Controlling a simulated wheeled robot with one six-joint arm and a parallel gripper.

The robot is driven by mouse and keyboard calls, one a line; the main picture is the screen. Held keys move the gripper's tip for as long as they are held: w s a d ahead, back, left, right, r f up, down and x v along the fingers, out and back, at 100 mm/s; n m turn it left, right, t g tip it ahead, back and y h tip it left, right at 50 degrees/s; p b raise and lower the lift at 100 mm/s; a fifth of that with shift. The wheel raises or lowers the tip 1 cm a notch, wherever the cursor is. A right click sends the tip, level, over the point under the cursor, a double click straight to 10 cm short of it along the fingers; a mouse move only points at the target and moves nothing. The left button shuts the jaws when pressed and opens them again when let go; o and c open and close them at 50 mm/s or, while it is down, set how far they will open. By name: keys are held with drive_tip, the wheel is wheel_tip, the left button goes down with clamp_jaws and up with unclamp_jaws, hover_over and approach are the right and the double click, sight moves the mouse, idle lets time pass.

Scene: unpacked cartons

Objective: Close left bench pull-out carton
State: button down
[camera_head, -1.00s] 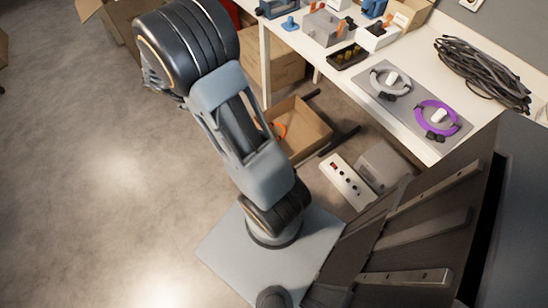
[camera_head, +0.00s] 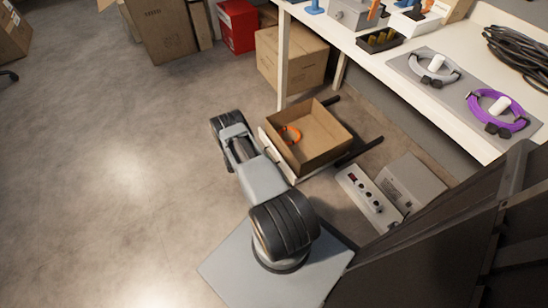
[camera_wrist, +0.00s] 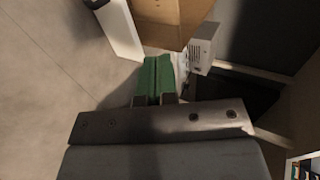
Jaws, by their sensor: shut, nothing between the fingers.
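The pull-out carton (camera_head: 325,137) is an open brown box on dark rails below the bench. It is drawn out past the bench's front edge, with a pale front panel (camera_head: 272,153) and an orange ring-like item (camera_head: 291,134) inside. My arm lies low in front of that panel in the head view; its gripper cannot be made out there. In the wrist view my gripper (camera_wrist: 157,78) has green fingers, shut and empty. Brown cardboard (camera_wrist: 170,12) and a pale panel (camera_wrist: 121,30) lie beyond them. Whether the fingers touch anything cannot be told.
The white bench (camera_head: 400,70) holds cables and small parts. A power strip (camera_head: 366,194) and a grey box (camera_head: 412,182) lie on the floor right of the carton. A closed carton (camera_head: 292,58) and a red box (camera_head: 238,25) stand behind.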

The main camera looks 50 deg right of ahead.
drive_tip(key=b, duration=0.3)
approach(290, 153)
wheel_tip(290, 153, down, 3)
drive_tip(key=s+d, duration=0.1)
drive_tip(key=d, duration=0.1)
drive_tip(key=shift+s+d, duration=0.2)
drive_tip(key=shift+d, duration=0.3)
drive_tip(key=shift+s+d, duration=0.15)
drive_tip(key=shift+d, duration=0.3)
drive_tip(key=shift+s+d, duration=0.2)
drive_tip(key=shift+d, duration=0.65)
